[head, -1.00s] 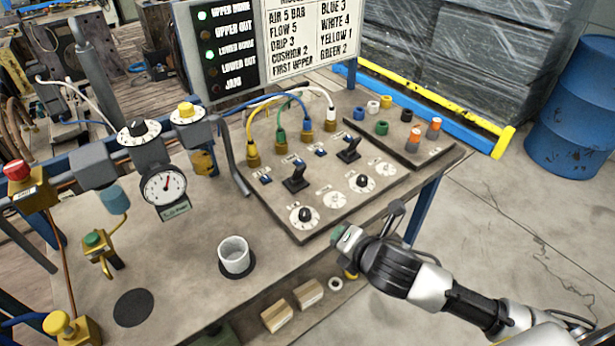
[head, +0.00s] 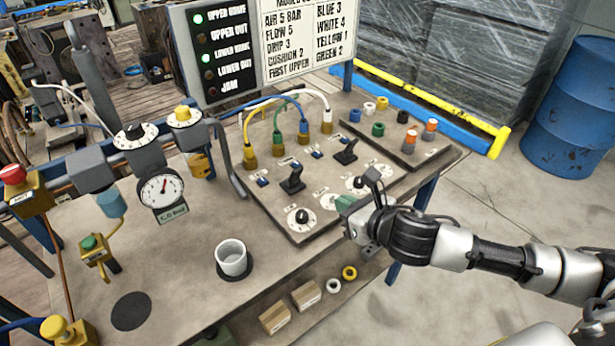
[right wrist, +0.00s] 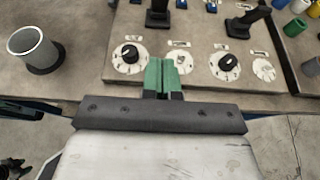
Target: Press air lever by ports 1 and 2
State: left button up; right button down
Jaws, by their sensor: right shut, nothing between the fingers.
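Two black levers stand on the dark-edged panel (head: 268,208) on the bench. The left lever (head: 291,180) is by the yellow and green hose ports (head: 263,155); its base also shows at the top of the right wrist view (right wrist: 157,14). The right lever (head: 346,152) is by the blue and white hose ports (head: 315,133) and shows in the wrist view (right wrist: 245,22). The port numbers are too small to read. My right gripper (head: 345,203) is shut and empty, its green fingertips (right wrist: 162,75) over the panel's near edge between two dials, apart from both levers. My left gripper is out of view.
Black-knobbed dials (head: 302,218) lie near the fingertips. A grey cup (head: 232,258) stands to the left on the bench. A pressure gauge (head: 161,190) hangs further left. A board with colored caps (head: 408,141) lies to the right. Hoses arch behind the levers.

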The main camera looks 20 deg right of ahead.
jog(key=p, duration=0.1)
send_near(299, 174)
jog(key=f, duration=0.1)
jog(key=w+f, duration=0.1)
jog(key=f, duration=0.1)
jog(key=shift+w+a, duration=0.2)
jog(key=shift+a, duration=0.15)
jog(key=w, duration=0.2)
jog(key=w+a+p, duration=0.1)
jog(key=shift+w+a+r, duration=0.1)
jog(key=shift+r, duration=0.25)
jog(key=shift+w+a+r, duration=0.15)
jog(key=shift+w, duration=0.3)
